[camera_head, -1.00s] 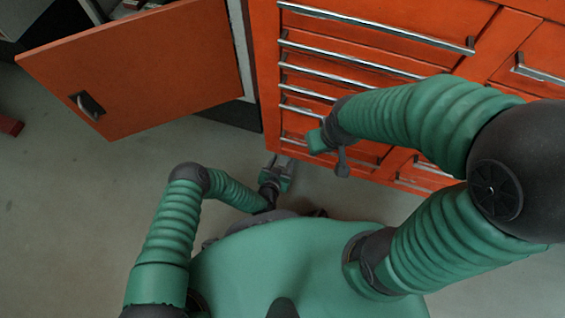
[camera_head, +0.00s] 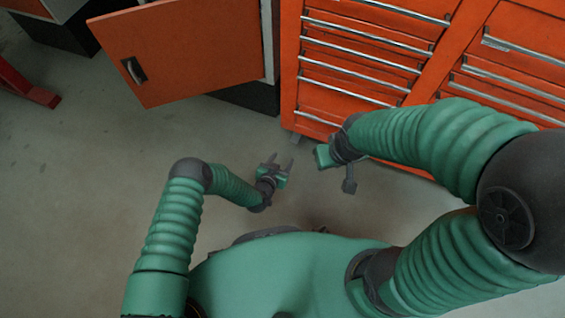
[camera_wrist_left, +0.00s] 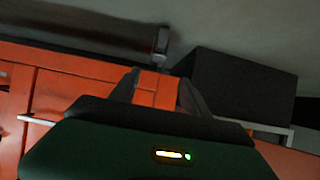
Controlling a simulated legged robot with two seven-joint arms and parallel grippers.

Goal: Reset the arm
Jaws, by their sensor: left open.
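My left gripper (camera_head: 279,163) is low in the middle of the head view, in front of my green body. Its two thin grey fingers stand apart with nothing between them, over bare floor. My right gripper (camera_head: 335,165) is to the right of it, at the end of the bent right arm, and its finger opening is not clear. In the left wrist view, the dark gripper housing (camera_wrist_left: 150,145) fills the bottom, with orange cabinet surface beyond the fingers.
An orange drawer cabinet (camera_head: 345,95) with silver handles stands beyond my right gripper. An open orange cabinet door (camera_head: 185,50) swings out at upper left. A red foot (camera_head: 42,96) lies at far left. The grey floor (camera_head: 100,180) at left is clear.

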